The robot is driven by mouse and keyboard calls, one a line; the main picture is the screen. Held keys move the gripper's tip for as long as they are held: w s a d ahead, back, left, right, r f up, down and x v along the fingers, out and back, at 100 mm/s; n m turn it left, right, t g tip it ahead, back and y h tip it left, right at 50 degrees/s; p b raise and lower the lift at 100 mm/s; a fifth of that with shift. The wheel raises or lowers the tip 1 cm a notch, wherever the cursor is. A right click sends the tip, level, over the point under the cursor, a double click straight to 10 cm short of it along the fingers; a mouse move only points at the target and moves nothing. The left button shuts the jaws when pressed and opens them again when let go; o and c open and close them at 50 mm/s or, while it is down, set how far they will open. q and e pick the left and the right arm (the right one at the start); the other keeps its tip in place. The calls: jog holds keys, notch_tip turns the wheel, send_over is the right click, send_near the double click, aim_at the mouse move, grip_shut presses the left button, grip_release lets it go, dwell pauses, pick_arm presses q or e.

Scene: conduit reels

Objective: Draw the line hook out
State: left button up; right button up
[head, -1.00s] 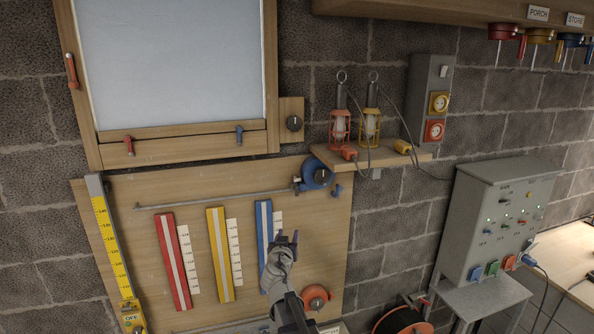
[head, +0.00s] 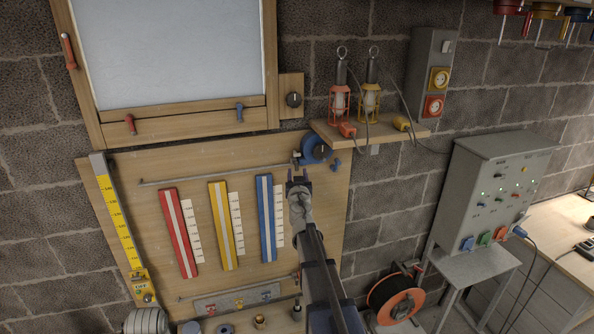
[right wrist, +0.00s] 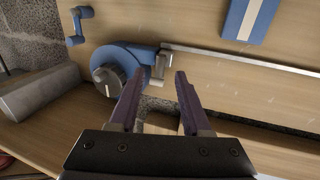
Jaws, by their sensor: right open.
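A blue reel (head: 316,149) with a dark knob is mounted at the upper right of the wooden board; it also shows in the right wrist view (right wrist: 118,72). A small silver piece, apparently the line hook (right wrist: 160,66), sits at the reel's outlet, beside the end of a thin metal rail (right wrist: 235,57). My right gripper (head: 299,177) is just below the reel in the head view. In the right wrist view my right gripper (right wrist: 156,84) is open and empty, its fingertips pointing toward the silver piece, with no clear contact. My left gripper is not in view.
Red (head: 180,233), yellow (head: 221,226) and blue (head: 265,218) strips with scales stand on the board. A blue crank (right wrist: 80,24) sticks out near the reel.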

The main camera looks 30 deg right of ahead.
aim_at(297, 167)
jog(key=x, duration=0.3)
jog(key=shift+w+d, duration=0.1)
jog(key=shift+w, duration=0.1)
grip_shut()
dwell(1.3)
